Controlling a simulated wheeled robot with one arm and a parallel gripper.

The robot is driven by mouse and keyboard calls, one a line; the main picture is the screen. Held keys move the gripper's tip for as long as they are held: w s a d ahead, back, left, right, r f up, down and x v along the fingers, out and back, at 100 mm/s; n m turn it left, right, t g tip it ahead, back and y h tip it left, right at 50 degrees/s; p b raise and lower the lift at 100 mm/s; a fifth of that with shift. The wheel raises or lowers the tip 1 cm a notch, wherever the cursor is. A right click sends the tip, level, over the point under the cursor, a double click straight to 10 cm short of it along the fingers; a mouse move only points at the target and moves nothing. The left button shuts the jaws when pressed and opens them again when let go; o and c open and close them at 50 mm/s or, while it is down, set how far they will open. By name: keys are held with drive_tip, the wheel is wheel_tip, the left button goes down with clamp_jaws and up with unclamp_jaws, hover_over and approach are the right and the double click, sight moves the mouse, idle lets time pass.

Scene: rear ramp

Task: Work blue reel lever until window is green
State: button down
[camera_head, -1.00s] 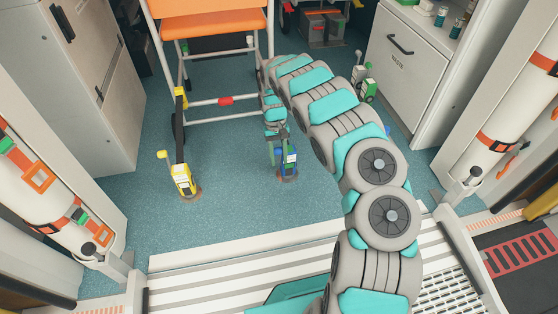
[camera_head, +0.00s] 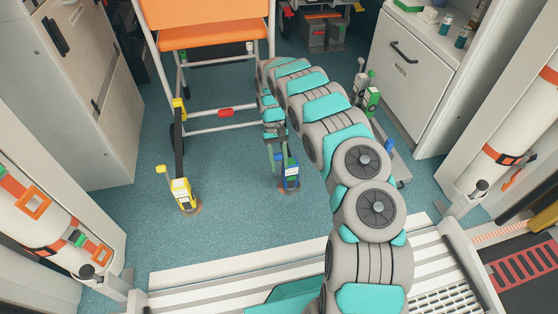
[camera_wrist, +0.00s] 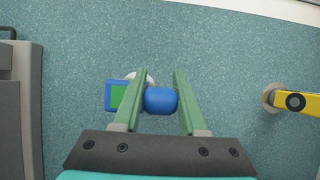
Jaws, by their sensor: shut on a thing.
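The blue reel (camera_head: 290,179) stands on the floor in front of the wheeled orange chair. In the wrist view its blue body shows a bright green window (camera_wrist: 118,95). The blue lever's rounded end (camera_wrist: 160,101) lies between the two green fingers of my gripper (camera_wrist: 161,75), which is shut on it. In the head view my gripper (camera_head: 276,152) reaches down at the reel, and my arm partly hides the lever.
A yellow reel (camera_head: 183,192) with its own lever stands to the left. A green reel (camera_head: 371,100) stands at the right by the white waste cabinet (camera_head: 421,80). The orange chair (camera_head: 213,35) is behind. The blue floor between the reels is clear.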

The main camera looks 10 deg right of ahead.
drive_tip(key=shift+w+r, duration=0.1)
drive_tip(key=shift+c, duration=2.4)
unclamp_jaws()
drive_tip(key=shift+p+v, duration=0.35)
drive_tip(key=shift+v, duration=3.55)
drive_tip(key=shift+a, duration=0.1)
